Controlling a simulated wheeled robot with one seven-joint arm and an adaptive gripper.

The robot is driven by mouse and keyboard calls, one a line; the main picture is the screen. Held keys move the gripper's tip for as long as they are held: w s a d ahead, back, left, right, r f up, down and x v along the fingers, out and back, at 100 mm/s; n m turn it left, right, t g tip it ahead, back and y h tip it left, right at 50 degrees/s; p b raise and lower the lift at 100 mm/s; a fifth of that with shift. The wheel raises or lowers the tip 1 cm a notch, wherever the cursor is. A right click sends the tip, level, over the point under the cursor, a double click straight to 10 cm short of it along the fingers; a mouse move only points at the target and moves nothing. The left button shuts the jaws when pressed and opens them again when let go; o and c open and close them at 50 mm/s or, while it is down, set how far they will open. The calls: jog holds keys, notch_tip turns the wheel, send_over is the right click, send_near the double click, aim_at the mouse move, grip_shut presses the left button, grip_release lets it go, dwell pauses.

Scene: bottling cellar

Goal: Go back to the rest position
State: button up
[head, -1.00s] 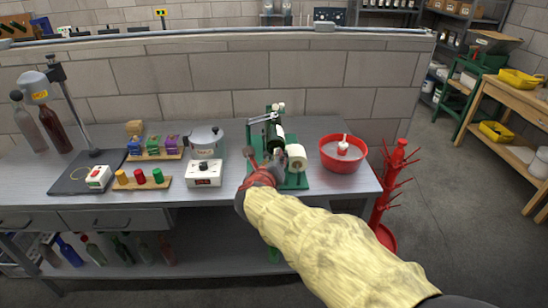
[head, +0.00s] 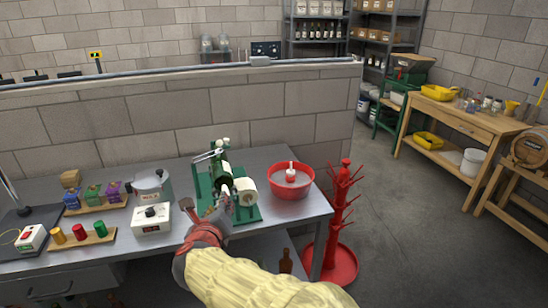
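My gripper (head: 212,214) is in the lower middle of the head view, at the end of my arm in its pale yellow sleeve. It is over the front part of the metal bench (head: 160,238), just in front of the green labelling machine (head: 252,213). The machine holds a dark green bottle (head: 224,174) and a white label roll (head: 246,191). The finger at left is spread away from the others, and nothing shows between them. The fingertips overlap the machine in the picture; I cannot tell whether they touch it.
A red basin (head: 292,184) stands right of the machine, and a white-based pot (head: 151,218) stands left. Coloured caps (head: 79,231) sit on a wooden strip. A red bottle tree (head: 338,215) stands on the floor beside the bench. Open floor (head: 420,230) lies to the right, before wooden tables (head: 468,128).

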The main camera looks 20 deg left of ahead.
jog(key=s+a+f+n+g+y, duration=0.5)
jog(key=s+n, duration=0.4)
jog(key=n, duration=0.4)
jog(key=s+d+f+n+g+h, duration=0.1)
jog(key=s+d+f+n+g, duration=0.1)
jog(key=s+d+n+g, duration=0.35)
jog(key=s+d+r+n+t+h, duration=0.1)
jog(key=s+d+r+n+h, duration=0.1)
jog(key=d, duration=1.4)
jog(key=s+d+r+n+h+p, duration=0.1)
jog(key=s+d+n+h, duration=0.2)
jog(key=d, duration=1.4)
jog(key=s+d+r+n+t+h+p, duration=0.1)
jog(key=s+d+r+n+h, duration=0.1)
jog(key=d, duration=1.4)
jog(key=shift+s+d+r+t+h, duration=0.2)
jog(key=shift+s+r+t+h, duration=0.15)
jog(key=shift+s+h, duration=0.55)
